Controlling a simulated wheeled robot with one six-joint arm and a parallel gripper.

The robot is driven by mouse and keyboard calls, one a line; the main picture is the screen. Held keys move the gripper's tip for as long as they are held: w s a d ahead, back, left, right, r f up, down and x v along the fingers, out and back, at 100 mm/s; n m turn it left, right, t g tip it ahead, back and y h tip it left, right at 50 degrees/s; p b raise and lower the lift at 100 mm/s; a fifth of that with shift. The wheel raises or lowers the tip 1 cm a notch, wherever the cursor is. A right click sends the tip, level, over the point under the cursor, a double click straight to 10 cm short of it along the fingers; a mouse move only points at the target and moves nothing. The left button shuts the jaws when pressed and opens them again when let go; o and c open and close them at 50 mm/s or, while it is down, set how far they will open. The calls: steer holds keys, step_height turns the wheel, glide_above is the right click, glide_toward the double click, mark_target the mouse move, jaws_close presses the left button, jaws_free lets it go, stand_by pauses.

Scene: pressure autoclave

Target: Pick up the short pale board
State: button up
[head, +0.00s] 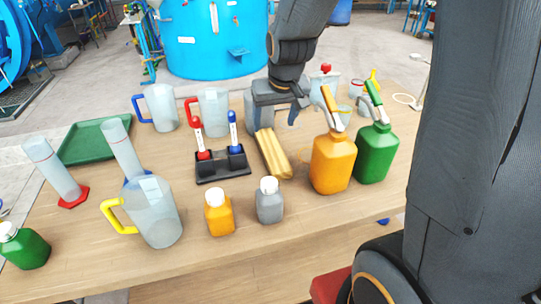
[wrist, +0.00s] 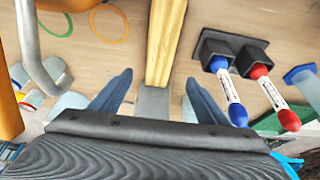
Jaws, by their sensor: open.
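The short pale board (head: 272,153) lies on the table between the marker holder and the orange jug, its length running away from me. It looks yellowish and ridged. In the wrist view the board (wrist: 163,42) enters from the top edge and points between my fingers. My gripper (head: 278,112) is over the board's far end; its palm and arm hide what is behind. In the wrist view my gripper (wrist: 158,92) is open, with one blue-grey finger on each side of the board's line. I cannot tell whether either finger touches it.
The orange jug (head: 333,163) and green jug (head: 376,152) stand close on the right. The black holder (head: 222,166) with a red and a blue marker is close on the left. Small orange (head: 219,215) and grey (head: 270,205) bottles stand in front. Clear beakers (head: 213,110) stand behind.

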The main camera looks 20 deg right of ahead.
mark_target(270, 145)
steer(key=shift+b+x, duration=1.35)
steer(key=shift+x, duration=0.55)
steer(key=shift+p+x, duration=0.85)
steer(key=shift+x, duration=2.95)
steer(key=shift+s+d, duration=0.1)
steer(key=shift+s, duration=0.1)
steer(key=shift+c, duration=0.5)
steer(key=c, duration=1.3)
